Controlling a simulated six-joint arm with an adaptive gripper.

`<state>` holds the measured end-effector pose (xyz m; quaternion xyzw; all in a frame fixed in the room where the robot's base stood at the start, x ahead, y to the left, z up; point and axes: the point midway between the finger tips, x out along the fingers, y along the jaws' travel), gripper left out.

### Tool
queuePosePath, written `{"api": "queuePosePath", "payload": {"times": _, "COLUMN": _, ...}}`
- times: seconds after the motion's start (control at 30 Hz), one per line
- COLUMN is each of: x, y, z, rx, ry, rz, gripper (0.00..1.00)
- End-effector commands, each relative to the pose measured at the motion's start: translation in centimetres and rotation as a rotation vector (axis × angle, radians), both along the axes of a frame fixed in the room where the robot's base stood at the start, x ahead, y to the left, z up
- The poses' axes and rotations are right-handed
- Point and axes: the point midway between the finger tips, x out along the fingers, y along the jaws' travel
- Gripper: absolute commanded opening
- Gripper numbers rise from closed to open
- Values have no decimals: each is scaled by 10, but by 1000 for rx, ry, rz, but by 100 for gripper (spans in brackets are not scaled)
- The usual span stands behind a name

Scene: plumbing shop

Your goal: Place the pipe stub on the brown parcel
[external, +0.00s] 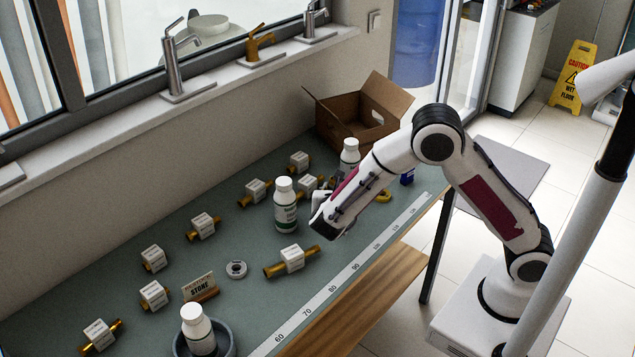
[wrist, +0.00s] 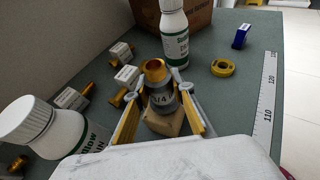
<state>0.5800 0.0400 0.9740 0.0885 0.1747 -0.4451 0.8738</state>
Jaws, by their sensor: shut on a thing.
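My gripper (wrist: 158,96) is shut on the pipe stub (wrist: 160,98), a grey piece marked 3/4 with a brass-coloured open end facing up. The stub looks about upright between the yellow-lined fingers. The brown parcel (wrist: 164,123) is a small block showing just below the stub in the wrist view. I cannot tell whether the stub touches it. In the external view my gripper (external: 327,228) is low over the green bench, and the stub and parcel cannot be made out clearly there.
White bottles stand at left (wrist: 48,130) and behind (wrist: 174,35) in the wrist view. Several boxed brass fittings (external: 291,258) lie on the bench. A yellow tape roll (wrist: 222,68), a blue box (wrist: 241,36) and an open cardboard box (external: 345,118) are farther back. A ruler strip (external: 350,270) runs along the front edge.

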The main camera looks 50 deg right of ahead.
Motion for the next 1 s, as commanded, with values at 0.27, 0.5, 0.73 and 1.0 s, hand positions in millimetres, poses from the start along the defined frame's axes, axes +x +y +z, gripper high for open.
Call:
{"api": "queuePosePath", "payload": {"times": 0.27, "x": 0, "y": 0, "z": -2, "rx": 0, "ry": 0, "rz": 0, "gripper": 40}}
{"api": "queuePosePath", "payload": {"times": 0.5, "x": 0, "y": 0, "z": -2, "rx": 0, "ry": 0, "rz": 0, "gripper": 40}}
{"api": "queuePosePath", "payload": {"times": 0.73, "x": -1, "y": 2, "z": 2, "rx": 0, "ry": 0, "rz": 1, "gripper": 40}}
{"api": "queuePosePath", "payload": {"times": 1.0, "x": -15, "y": 22, "z": 11, "rx": 1, "ry": -1, "rz": 3, "gripper": 40}}
